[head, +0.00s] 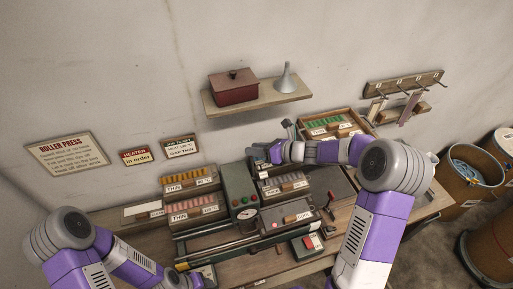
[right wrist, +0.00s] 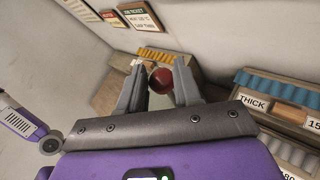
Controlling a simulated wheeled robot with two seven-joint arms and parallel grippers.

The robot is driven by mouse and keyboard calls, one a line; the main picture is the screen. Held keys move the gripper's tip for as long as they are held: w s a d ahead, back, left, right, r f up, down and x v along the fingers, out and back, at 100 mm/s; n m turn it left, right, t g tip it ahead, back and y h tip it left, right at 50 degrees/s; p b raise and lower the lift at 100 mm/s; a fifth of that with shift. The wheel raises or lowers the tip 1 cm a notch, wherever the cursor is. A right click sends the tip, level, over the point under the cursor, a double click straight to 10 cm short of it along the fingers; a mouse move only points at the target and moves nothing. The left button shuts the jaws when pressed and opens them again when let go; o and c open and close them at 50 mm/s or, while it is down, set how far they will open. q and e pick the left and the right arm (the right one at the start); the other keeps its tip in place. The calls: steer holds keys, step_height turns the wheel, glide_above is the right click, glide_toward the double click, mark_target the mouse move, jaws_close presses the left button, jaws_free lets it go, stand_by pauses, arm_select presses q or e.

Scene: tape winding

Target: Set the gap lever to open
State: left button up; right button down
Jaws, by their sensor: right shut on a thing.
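In the right wrist view, a round red knob (right wrist: 162,78) sits between the two fingers of my right gripper (right wrist: 160,88). I take it to be the gap lever's knob. The fingers are closed around it, and the shaft below is mostly hidden. In the head view my right gripper (head: 262,155) is at the top of the green-grey roller press (head: 238,187); the knob is hidden there. I cannot read the lever's setting. My left gripper (head: 203,277) is low at the front left of the press, and its fingers are unclear.
Trays of coloured rolls (head: 190,205) flank the press. Another red-knobbed lever (head: 331,196) stands to its right, near a red-button box (head: 308,244). A wall shelf (head: 258,97) holds a red box and a funnel. Barrels (head: 470,175) stand at the far right.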

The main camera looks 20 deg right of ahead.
steer(key=shift+w+d+r, duration=0.1)
steer(key=shift+w+r, duration=0.1)
steer(key=c, duration=1.1)
jaws_free()
steer(key=shift+c, duration=0.2)
steer(key=shift+o, duration=1.3)
steer(key=shift+w+f, duration=0.15)
steer(key=shift+w, duration=0.05)
steer(key=shift+o, duration=0.3)
steer(key=shift+w+f, duration=0.15)
arm_select(q)
steer(key=shift+w+f+b, duration=0.15)
steer(key=shift+f+b, duration=0.2)
steer(key=shift+f, duration=0.1)
arm_select(e)
steer(key=v, duration=0.7)
steer(key=shift+s+d, duration=0.2)
steer(key=shift+s, duration=0.05)
